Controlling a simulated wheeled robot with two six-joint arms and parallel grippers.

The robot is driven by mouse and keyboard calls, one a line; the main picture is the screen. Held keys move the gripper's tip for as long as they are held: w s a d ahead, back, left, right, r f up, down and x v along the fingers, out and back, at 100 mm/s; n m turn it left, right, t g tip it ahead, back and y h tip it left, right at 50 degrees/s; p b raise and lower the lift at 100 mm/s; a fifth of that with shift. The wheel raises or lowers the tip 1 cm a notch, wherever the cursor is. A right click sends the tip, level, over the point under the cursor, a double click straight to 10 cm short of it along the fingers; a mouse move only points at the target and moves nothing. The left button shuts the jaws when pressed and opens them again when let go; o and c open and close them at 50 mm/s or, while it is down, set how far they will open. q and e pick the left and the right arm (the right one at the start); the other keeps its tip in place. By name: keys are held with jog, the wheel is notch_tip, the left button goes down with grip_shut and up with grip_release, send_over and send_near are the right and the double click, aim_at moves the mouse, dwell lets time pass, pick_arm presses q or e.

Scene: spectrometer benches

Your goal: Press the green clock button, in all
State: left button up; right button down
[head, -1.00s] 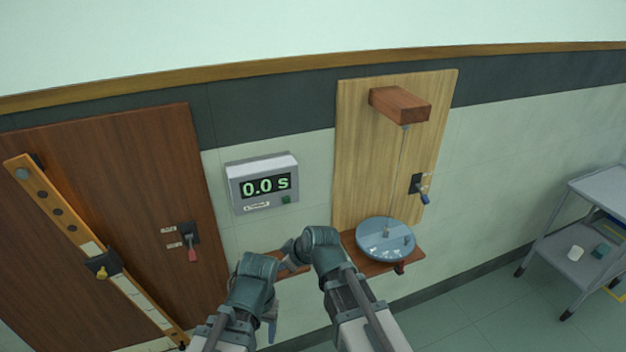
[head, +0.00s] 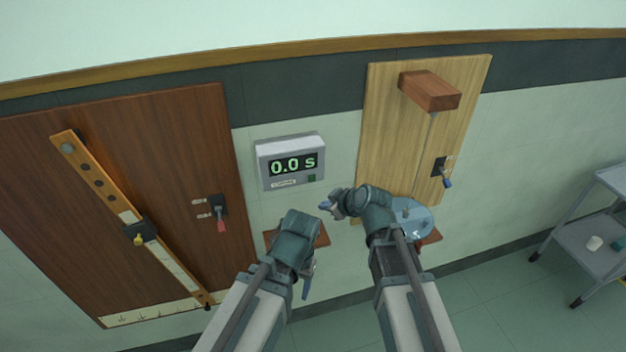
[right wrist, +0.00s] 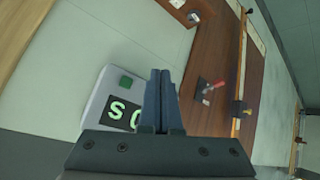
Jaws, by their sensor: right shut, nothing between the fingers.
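The grey clock box (head: 262,166) hangs on the wall and its display reads 0.0 s in green. The green clock button (head: 312,178) sits at its lower right; in the right wrist view the button (right wrist: 126,82) shows left of my fingers. My right gripper (head: 327,208) is shut and empty, a little below and right of the button in the head view, apart from it by the look. In the right wrist view its shut fingers (right wrist: 159,78) overlap the edge of the clock. My left gripper (head: 307,284) hangs low below the clock; its fingers are too small to judge.
A dark wooden board (head: 200,130) with a slanted rail (head: 102,187) and a red-handled switch (head: 220,217) is at left. A pale board (head: 385,110) with a block, a string and a blue disc (head: 418,215) is at right. A grey cart (head: 577,240) stands far right.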

send_near(310, 182)
jog(key=shift+w+a+f, duration=0.35)
jog(key=shift+f, duration=0.45)
jog(key=shift+w+a+f, duration=0.35)
jog(key=shift+w+f, duration=0.05)
jog(key=shift+f, duration=0.4)
jog(key=shift+w+a+f, duration=0.35)
jog(key=shift+a+f, duration=0.05)
jog(key=shift+f, duration=0.4)
jog(key=shift+w, duration=0.1)
jog(key=shift+w+a, duration=0.15)
jog(key=shift+w, duration=0.15)
jog(key=shift+w+a, duration=0.15)
jog(key=shift+w, duration=0.35)
dwell(0.8)
jog(key=shift+s, duration=0.15)
jog(key=shift+s+d, duration=0.3)
jog(key=shift+s, duration=0.45)
jog(key=s, duration=0.1)
jog(key=s+d, duration=0.1)
jog(key=s, duration=0.2)
jog(key=shift+s+d, duration=0.25)
jog(key=shift+s, duration=0.15)
